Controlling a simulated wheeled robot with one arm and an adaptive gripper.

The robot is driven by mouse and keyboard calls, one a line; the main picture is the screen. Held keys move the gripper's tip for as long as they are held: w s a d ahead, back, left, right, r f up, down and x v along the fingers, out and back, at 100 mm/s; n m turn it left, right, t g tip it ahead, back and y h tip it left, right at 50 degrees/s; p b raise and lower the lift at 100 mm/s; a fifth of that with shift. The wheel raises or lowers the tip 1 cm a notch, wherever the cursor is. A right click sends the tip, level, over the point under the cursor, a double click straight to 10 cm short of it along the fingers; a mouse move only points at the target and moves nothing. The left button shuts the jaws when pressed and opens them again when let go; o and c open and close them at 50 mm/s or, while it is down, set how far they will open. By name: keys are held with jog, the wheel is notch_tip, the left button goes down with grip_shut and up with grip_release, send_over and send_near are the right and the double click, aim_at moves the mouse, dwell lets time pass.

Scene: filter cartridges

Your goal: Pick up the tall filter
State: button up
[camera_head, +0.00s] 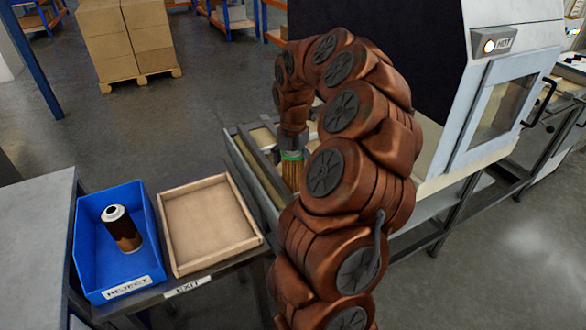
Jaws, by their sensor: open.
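A filter cartridge (291,174) with a green band at its top and tan pleated sides stands upright on the conveyor-like frame, partly hidden by my arm. My gripper (292,150) points down right at its top, small and partly covered by my arm. It is open; I cannot tell whether its fingers touch the cartridge. Another cartridge (122,229), dark brown with a white top with a dark hole, leans in the blue bin. Only these two cartridges show clearly, and I cannot compare their heights well.
The blue bin (87,241) is labelled REJECT. Beside it an empty wooden tray (166,237) sits by an EXIT label. A metal rail (247,178) edges the conveyor. A white machine (460,120) with a HOT sign stands right of my arm. Boxes stand on a pallet behind.

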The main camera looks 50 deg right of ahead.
jog(key=shift+c, duration=0.3)
jog(key=c, duration=1)
jog(key=shift+c, duration=0.2)
